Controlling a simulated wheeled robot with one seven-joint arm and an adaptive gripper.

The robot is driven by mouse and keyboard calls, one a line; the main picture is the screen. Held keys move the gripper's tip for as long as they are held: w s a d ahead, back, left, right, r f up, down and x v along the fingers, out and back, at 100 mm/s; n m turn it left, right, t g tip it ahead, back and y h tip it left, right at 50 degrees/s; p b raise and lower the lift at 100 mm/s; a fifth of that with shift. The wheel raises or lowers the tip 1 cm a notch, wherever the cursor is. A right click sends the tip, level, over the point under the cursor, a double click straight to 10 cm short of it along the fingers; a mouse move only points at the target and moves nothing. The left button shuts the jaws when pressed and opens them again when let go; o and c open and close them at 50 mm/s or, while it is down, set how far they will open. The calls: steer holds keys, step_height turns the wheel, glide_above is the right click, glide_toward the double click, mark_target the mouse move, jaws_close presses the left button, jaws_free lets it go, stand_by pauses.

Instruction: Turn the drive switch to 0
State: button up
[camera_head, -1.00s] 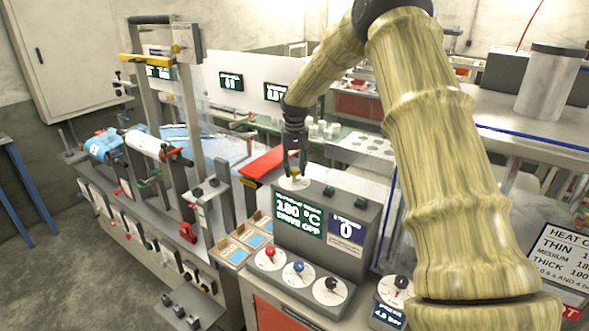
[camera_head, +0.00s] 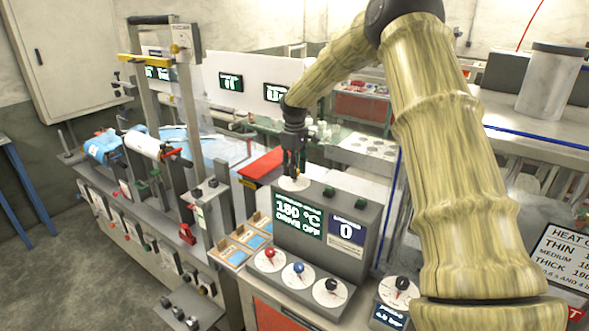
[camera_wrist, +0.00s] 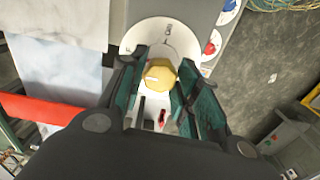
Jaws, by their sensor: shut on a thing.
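The drive switch is a yellow knob (camera_wrist: 158,75) on a round white dial (camera_wrist: 134,38) marked with small lettering. In the head view the dial (camera_head: 283,184) lies flat on top of the grey control box, with the knob mostly hidden by the fingers. My gripper (camera_wrist: 161,62) points down over it, its two teal-lined fingers on either side of the knob and shut on it. A red mark (camera_wrist: 162,117) shows between the fingers. The control box screen (camera_head: 298,216) reads 180 °C and DRIVE OFF. The exact pointer setting is unclear.
Red, blue and black knobs (camera_head: 297,270) sit on dials on the box's sloped front. A dark blue display (camera_head: 346,230) shows 0. Two green buttons (camera_head: 344,196) are on the box top. A machine with rolls (camera_head: 145,143) stands at left.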

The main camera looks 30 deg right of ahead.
steer(key=shift+d+n, duration=0.1)
steer(key=shift+n, duration=0.2)
stand_by(0.4)
steer(key=o, duration=0.9)
steer(key=shift+s, duration=0.1)
steer(key=shift+o, duration=0.6)
steer(key=shift+s+d, duration=0.1)
steer(key=shift+r, duration=0.15)
step_height(320, 180, up, 12)
